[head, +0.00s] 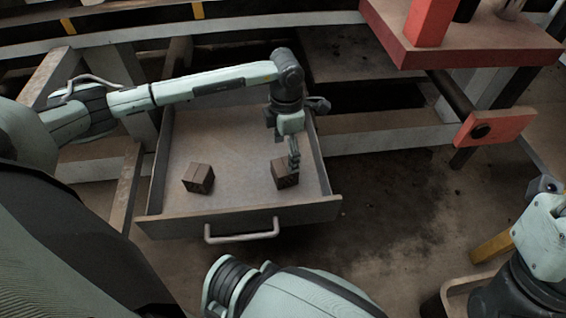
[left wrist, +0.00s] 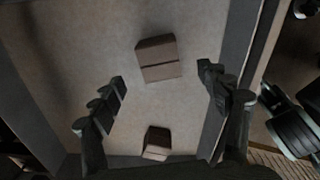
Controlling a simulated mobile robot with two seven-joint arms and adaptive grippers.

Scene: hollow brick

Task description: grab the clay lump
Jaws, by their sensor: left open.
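Two brown blocks lie apart on the floor of an open drawer (head: 240,216); I cannot tell which is the clay lump. The left block (head: 198,178) lies clear of my gripper. The right block (head: 283,178) is under my left gripper (head: 294,160), which partly covers it. In the left wrist view the gripper's (left wrist: 162,80) two fingers are spread and empty. One block (left wrist: 158,60) shows beyond and between the fingertips, with a dark line across it. Another block (left wrist: 157,142) shows lower, between the finger bases. My right gripper is not clearly seen.
The drawer has low side walls and a front with a metal handle (head: 242,235). A red-topped bench (head: 470,45) and a red panel (head: 488,128) stand to the right. The drawer floor between the blocks is bare. Stained floor (head: 400,215) lies open right of the drawer.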

